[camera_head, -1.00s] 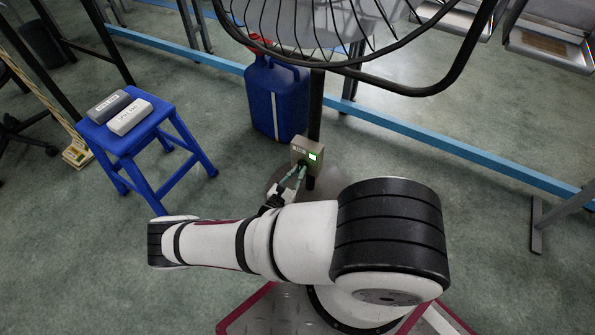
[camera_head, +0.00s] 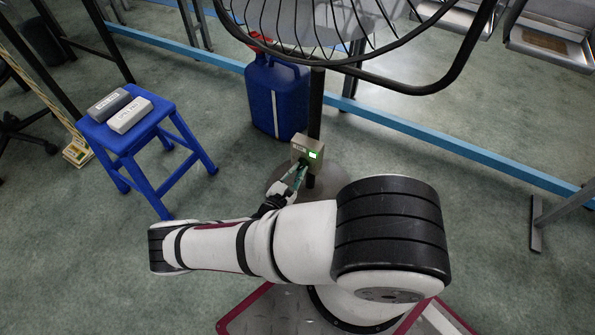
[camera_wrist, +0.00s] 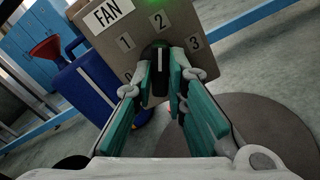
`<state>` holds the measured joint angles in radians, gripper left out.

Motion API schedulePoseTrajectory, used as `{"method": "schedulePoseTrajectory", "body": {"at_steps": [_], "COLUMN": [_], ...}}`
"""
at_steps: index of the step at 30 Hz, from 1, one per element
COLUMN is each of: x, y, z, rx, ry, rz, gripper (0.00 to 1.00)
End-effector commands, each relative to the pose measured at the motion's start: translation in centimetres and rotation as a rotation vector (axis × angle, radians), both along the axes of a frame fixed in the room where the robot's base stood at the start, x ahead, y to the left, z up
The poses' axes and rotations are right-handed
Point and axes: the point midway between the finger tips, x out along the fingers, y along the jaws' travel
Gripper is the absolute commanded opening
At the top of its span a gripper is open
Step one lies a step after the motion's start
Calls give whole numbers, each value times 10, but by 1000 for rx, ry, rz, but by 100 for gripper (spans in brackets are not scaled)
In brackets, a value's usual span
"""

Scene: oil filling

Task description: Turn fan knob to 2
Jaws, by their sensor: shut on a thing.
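The fan's control box (camera_head: 306,147) is a beige box with a lit green spot, mounted low on the fan's dark pole. In the wrist view, the box face (camera_wrist: 118,38) reads FAN, with 1, 2 and 3 around a dark knob (camera_wrist: 158,72). A 0 at the lower left is partly hidden. The knob's white line stands nearly upright in the picture, pointing roughly at the 2. My gripper (camera_wrist: 162,60) is shut on the knob, its teal-padded fingers on either side. The gripper also shows in the head view (camera_head: 299,174), in front of the box.
A blue jerrycan (camera_head: 275,100) with a red funnel stands behind and left of the box. A blue stool (camera_head: 150,133) at left carries two small boxes. The fan's wire cage (camera_head: 335,38) hangs above. The floor between stool and fan is clear.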

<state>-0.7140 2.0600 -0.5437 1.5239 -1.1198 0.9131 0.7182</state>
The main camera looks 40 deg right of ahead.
Motion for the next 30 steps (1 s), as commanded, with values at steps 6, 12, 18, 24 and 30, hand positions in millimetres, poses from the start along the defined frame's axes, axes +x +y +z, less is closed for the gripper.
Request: {"method": "schedulePoseTrajectory", "body": {"at_steps": [6,12,18,24,30], "x": [0,0,0,-5,-18], "y": [1,0,1,17,55], "z": [-1,-1,0,0,0], "rx": [2,1,0,1,2], "ry": [2,1,2,1,1], "rz": [0,0,1,3,4], "gripper": [0,33,33,33,33]}}
